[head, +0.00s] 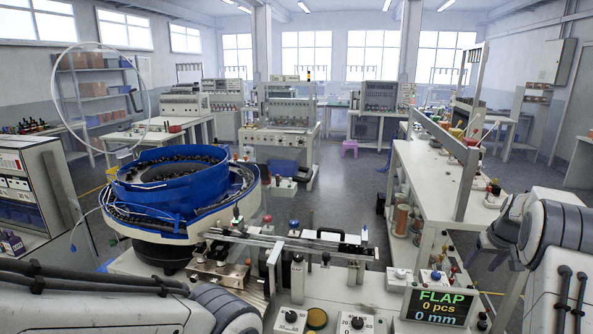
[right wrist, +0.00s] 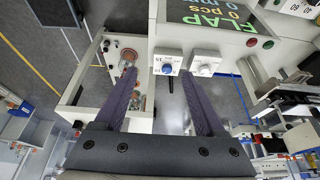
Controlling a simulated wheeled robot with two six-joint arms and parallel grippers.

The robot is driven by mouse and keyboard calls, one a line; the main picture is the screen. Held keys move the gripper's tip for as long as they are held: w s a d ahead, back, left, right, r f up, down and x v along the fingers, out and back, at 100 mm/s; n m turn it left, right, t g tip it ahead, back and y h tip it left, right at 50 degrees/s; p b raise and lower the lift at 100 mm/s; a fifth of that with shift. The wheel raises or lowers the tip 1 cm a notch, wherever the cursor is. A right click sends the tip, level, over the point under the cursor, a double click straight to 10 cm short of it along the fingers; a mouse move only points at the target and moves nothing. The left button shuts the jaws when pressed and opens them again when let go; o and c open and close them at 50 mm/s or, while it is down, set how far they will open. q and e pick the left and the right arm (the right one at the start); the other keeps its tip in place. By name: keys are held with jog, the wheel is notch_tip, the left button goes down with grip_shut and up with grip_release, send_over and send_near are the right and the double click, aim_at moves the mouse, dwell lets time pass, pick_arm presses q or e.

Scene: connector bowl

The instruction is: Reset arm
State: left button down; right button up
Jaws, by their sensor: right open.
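My right gripper (head: 482,250) shows at the right of the head view, its dark fingers pointing down beside the long white bench. In the right wrist view the gripper (right wrist: 158,73) has its two fingers wide apart with nothing between them. A box with knobs and the FLAP display lie beyond the fingertips there. My left arm (head: 110,307) crosses the lower left of the head view. The left gripper is not visible.
A blue bowl feeder (head: 172,184) stands at left, with a rail (head: 300,246) leading right. The FLAP display (head: 438,307) reads 0 pcs and 0 mm. A white bench (head: 452,185) with an upright frame stands at right. The grey floor (head: 335,195) between is mostly clear.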

jog(key=shift+n+y, duration=0.4)
jog(key=shift+n, duration=0.2)
jog(key=a, duration=0.3)
jog(key=w+a, duration=0.1)
jog(key=a, duration=0.2)
jog(key=a+r+b, duration=0.1)
jog(key=a, duration=0.2)
jog(key=shift+w+a, duration=0.3)
jog(key=shift+w, duration=0.05)
jog(key=s+a+n+g+y+b, duration=0.15)
jog(key=s+a, duration=0.35)
jog(key=a, duration=0.5)
jog(key=s+a+n+b, duration=0.2)
jog(key=s+a, duration=0.3)
jog(key=a, duration=0.6)
jog(key=s+a+n+g+b, duration=0.15)
jog(key=s+a, duration=0.25)
jog(key=a, duration=0.6)
jog(key=s+a+f+n+b, duration=0.2)
jog(key=s+a+f, duration=0.1)
jog(key=s, duration=1)
jog(key=s+a+f+n+g+b, duration=0.1)
jog(key=s+a+f, duration=0.2)
jog(key=s, duration=1)
jog(key=shift+s+n+b, duration=0.3)
jog(key=shift+n+b, duration=0.1)
jog(key=shift+a+f, duration=0.1)
jog(key=shift+a, duration=0.05)
jog(key=shift+c, duration=0.4)
